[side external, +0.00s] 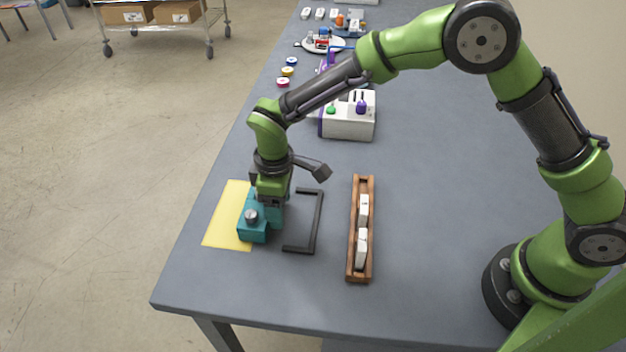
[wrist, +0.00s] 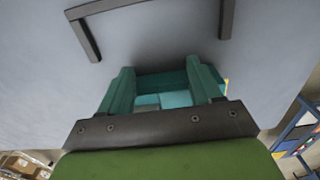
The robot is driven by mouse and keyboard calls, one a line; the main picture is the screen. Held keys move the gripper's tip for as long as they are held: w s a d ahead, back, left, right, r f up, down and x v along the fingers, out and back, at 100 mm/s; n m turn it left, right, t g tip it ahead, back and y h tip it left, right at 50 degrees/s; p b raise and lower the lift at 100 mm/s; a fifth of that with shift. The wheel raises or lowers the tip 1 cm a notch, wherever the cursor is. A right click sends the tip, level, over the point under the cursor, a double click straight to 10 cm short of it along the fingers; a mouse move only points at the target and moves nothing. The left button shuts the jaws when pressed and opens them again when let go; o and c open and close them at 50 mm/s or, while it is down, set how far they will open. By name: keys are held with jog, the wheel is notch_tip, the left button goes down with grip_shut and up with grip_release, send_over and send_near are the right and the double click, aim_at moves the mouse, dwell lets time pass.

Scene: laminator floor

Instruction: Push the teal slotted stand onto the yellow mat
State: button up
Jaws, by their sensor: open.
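The teal slotted stand (side external: 254,229), with a round grey knob on it, sits at the right edge of the yellow mat (side external: 224,220). Its left part overlaps the mat in the side view, and its right part appears to lie beyond the mat's edge. My gripper (side external: 271,206) is open and low, right up against the stand's right and far side; contact is hard to tell. In the wrist view the teal stand (wrist: 163,82) lies in front of my dark palm, between two teal upright pieces. A sliver of yellow shows at right there.
A black open frame (side external: 318,225) lies just right of my gripper. A wooden rack (side external: 353,264) with white blocks stands farther right. A white box with knobs (side external: 348,126) and several small items stand toward the back. The table's left edge is close beyond the mat.

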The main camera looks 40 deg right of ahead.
aim_at(256, 202)
jog(key=shift+w+a, duration=0.85)
jog(key=shift+a, duration=0.05)
dwell(0.3)
jog(key=shift+w+a, duration=0.75)
jog(key=shift+w, duration=0.05)
jog(key=shift+s+d, duration=0.35)
jog(key=shift+s, duration=0.05)
jog(key=shift+r, duration=0.1)
notch_tip(256, 202, up, 12)
dwell(1.0)
